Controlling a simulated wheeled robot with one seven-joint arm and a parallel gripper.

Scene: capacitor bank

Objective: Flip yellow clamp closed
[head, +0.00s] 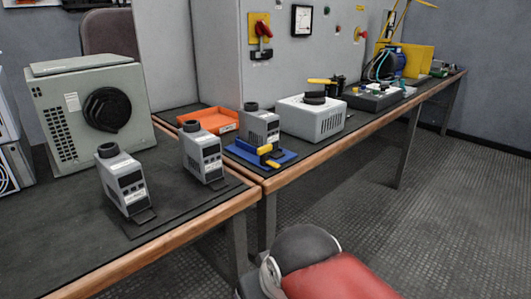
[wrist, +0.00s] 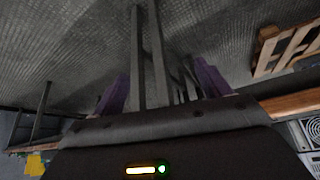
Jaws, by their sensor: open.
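The yellow clamp (head: 266,150) sits on a blue base plate (head: 247,155) near the front edge of the bench, in the head view. It has yellow and dark parts and stands in front of a grey capacitor unit (head: 260,124). At this size I cannot tell how far its lever is raised. My gripper (wrist: 161,68) shows in the wrist view with its two purple fingers wide apart and nothing between them. It faces the floor and bench legs, away from the clamp. The gripper is not visible in the head view.
Two similar grey units (head: 124,182) and (head: 203,154) stand on a dark mat at left. An orange tray (head: 208,119) lies behind. The floor (head: 440,215) before the bench is clear.

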